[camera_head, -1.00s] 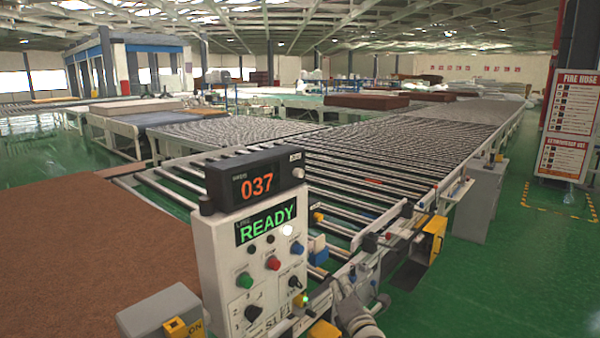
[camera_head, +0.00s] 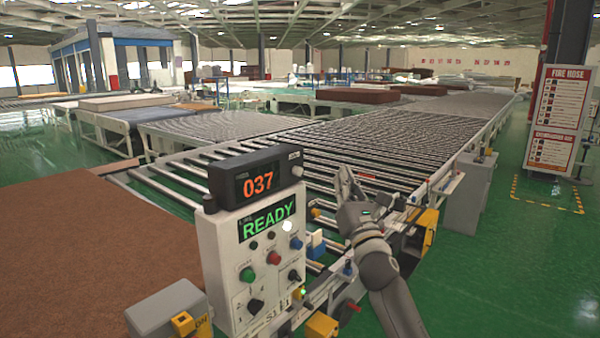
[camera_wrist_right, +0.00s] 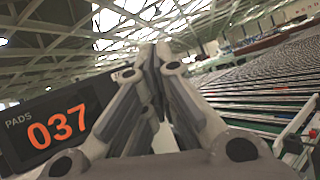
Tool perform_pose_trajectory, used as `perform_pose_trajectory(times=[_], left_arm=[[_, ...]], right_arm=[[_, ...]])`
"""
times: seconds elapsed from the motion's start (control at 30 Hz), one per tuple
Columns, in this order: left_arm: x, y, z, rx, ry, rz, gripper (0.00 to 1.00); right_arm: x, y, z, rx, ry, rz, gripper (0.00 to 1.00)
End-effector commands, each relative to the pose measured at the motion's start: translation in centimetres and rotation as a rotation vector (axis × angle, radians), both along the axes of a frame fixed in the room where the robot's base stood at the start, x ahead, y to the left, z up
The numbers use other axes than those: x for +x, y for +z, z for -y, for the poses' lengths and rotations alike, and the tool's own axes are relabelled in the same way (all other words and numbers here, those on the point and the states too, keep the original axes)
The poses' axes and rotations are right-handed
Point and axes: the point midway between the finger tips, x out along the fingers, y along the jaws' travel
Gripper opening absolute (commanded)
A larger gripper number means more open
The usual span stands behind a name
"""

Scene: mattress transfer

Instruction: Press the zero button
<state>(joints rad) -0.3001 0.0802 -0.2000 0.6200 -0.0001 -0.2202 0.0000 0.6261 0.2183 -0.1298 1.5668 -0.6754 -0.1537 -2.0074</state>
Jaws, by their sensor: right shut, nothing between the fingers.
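A dark counter box (camera_head: 225,185) reading 037 sits on top of the white control panel (camera_head: 215,245). A small pale label or key (camera_head: 293,156) is at the right end of its top; its lettering is too small to read for sure. My right gripper (camera_head: 345,170) is raised to the right of the counter, apart from it, fingers pointing up. It is shut and empty. In the right wrist view the closed fingers (camera_wrist_right: 156,52) stand in front, with the counter box (camera_wrist_right: 20,150) close on the left. My left gripper is out of view.
The panel carries a READY screen (camera_head: 267,222), a green button (camera_head: 247,274), a red button (camera_head: 274,258) and black knobs. A roller conveyor (camera_head: 390,150) runs behind. A brown pad (camera_head: 90,250) lies at left.

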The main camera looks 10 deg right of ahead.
Motion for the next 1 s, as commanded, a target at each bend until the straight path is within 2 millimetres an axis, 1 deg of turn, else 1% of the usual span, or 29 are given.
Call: perform_pose_trajectory(times=[0.27, 0.47, 0.73, 0.9, 1.0], left_arm=[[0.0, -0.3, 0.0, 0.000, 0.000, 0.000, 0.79], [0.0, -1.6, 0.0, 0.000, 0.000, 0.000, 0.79], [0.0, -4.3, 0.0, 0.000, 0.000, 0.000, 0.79], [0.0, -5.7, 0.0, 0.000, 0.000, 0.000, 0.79], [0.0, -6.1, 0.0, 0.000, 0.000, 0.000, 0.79]], right_arm=[[0.3, -0.1, -0.2, 0.003, 0.001, 0.000, 0.00], [2.0, -0.4, -1.6, 0.005, 0.003, 0.000, 0.00], [5.1, -0.5, -4.1, 0.003, 0.002, -0.001, 0.00], [6.2, -0.5, -4.8, 0.003, 0.001, -0.001, 0.00], [6.6, -0.3, -5.2, 0.003, 0.002, -0.001, 0.00]])
